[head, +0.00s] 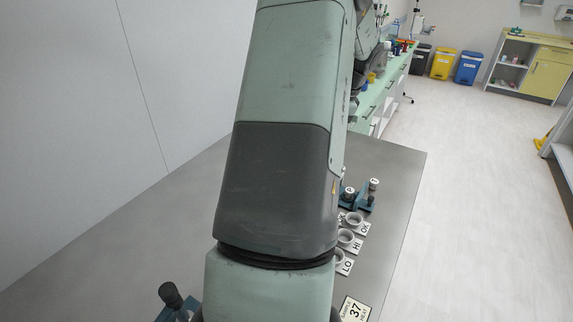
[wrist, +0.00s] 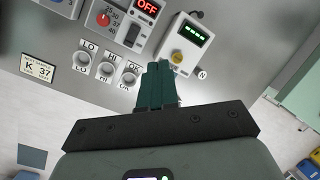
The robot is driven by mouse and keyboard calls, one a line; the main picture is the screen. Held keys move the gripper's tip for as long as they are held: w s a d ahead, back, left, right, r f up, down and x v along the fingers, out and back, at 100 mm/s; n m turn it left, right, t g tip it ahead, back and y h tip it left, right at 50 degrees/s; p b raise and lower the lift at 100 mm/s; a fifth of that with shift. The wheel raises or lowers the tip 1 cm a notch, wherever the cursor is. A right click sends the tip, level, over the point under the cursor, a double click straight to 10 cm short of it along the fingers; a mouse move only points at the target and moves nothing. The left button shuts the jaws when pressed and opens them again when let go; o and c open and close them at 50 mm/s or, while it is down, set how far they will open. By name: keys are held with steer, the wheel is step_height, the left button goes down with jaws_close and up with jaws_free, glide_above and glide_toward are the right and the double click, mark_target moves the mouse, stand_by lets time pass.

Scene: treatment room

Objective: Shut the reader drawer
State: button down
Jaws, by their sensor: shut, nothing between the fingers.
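The likely reader is a white box with a lit green display (wrist: 193,35), at the upper middle of the wrist view. A round yellow part (wrist: 177,57) shows on its near side. My gripper (wrist: 160,70) has its two dark teal fingers together, with nothing between them. Its fingertips are just below and left of the yellow part in the picture. I cannot tell if they touch the reader. The fingers cover part of its near side, and I cannot make out the drawer or how far it is open. In the head view my arm hides the reader and the gripper.
Left of the reader is a control box with a red OFF display (wrist: 148,8) and a dial (wrist: 104,19). Cups marked LO, HI and OK (wrist: 128,78) stand near it. A card reading 37 (head: 354,310) and a blue stand (head: 358,196) are on the grey table (head: 405,175).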

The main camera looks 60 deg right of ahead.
mark_target(353, 192)
steer(key=s+d+f+m, duration=0.3)
steer(key=s+f, duration=0.2)
steer(key=s, duration=0.3)
steer(key=s+d+f+m+t, duration=0.15)
steer(key=s+f+m, duration=0.25)
steer(key=s, duration=0.4)
steer(key=s+d+f+m+g, duration=0.1)
steer(key=s+d+f+m, duration=0.2)
steer(key=s+f, duration=0.35)
steer(key=shift+t+h, duration=0.25)
steer(key=shift+h, duration=0.05)
steer(key=x, duration=0.2)
steer(key=s+x, duration=0.1)
steer(key=x, duration=0.4)
steer(key=shift+s+f, duration=0.15)
steer(key=shift+f, duration=0.4)
steer(key=w, duration=0.3)
steer(key=shift+w+d+f, duration=0.1)
steer(key=shift+d+f, duration=0.1)
steer(key=shift+d, duration=0.15)
steer(key=shift+w, duration=0.45)
steer(key=w, duration=0.8)
steer(key=shift+w, duration=0.2)
